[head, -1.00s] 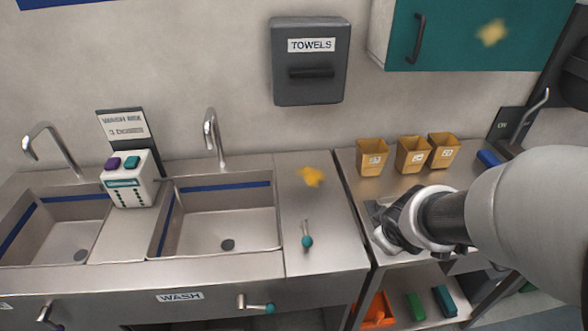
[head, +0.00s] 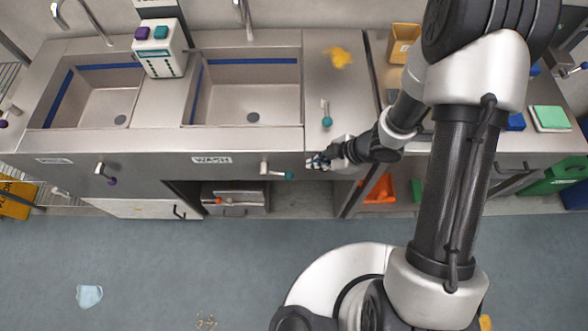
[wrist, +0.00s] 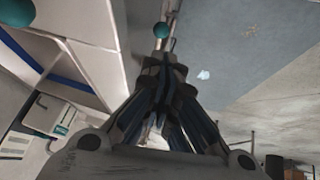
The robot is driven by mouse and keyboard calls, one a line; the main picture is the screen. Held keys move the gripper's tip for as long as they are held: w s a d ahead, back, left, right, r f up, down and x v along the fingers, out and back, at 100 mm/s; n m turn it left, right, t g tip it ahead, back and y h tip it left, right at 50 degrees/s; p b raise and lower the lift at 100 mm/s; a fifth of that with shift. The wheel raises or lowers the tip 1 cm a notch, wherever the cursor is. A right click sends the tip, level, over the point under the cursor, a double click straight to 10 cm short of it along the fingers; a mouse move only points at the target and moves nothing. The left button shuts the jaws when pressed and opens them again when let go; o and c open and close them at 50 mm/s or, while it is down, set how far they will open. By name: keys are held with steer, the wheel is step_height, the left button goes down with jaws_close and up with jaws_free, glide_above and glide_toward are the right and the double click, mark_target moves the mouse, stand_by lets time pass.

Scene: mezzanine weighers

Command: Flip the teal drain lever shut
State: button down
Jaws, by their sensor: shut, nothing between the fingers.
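The teal drain lever (head: 277,173) is on the front panel of the right-hand sink, beside the WASH label. Its metal arm points right, roughly level, and ends in a teal knob. My gripper (head: 311,161) is shut and empty, just right of the knob, in front of the counter edge. In the wrist view the teal knob (wrist: 160,30) shows just beyond the fingertips (wrist: 163,62), with its metal arm partly hidden. I cannot tell whether fingers and knob touch.
A second teal-knobbed handle (head: 326,121) stands on the counter top. A purple-knobbed lever (head: 106,174) is on the left sink's panel. A dispenser (head: 159,48) stands between the sinks. An orange bin (head: 380,189) is on the lower shelf. The floor in front is mostly clear.

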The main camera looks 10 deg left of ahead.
mark_target(292, 177)
steer(key=b+x, duration=0.5)
steer(key=x, duration=0.9)
steer(key=shift+d+f, duration=0.1)
steer(key=shift+f, duration=0.05)
steer(key=shift+f+y, duration=0.2)
steer(key=shift+y, duration=0.2)
steer(key=shift+f+b, duration=0.1)
steer(key=shift+b, duration=0.2)
step_height(292, 177, down, 3)
steer(key=shift+d+r+g+y+b, duration=0.1)
steer(key=shift+r+g+y+b, duration=0.15)
steer(key=shift+y+b, duration=1)
steer(key=b, duration=0.1)
steer(key=f+y, duration=0.1)
steer(key=f+y+b, duration=0.1)
steer(key=shift+a+f+m+g+y+b, duration=0.15)
steer(key=shift+a+m+g+y+b, duration=0.1)
steer(key=shift+a+m+b, duration=0.1)
steer(key=s+a+f+b, duration=0.1)
steer(key=a+f+b, duration=0.2)
steer(key=a+f, duration=0.1)
steer(key=shift+f+b, duration=0.25)
steer(key=shift+b, duration=0.05)
steer(key=shift+s+a, duration=0.1)
steer(key=shift+a, duration=0.05)
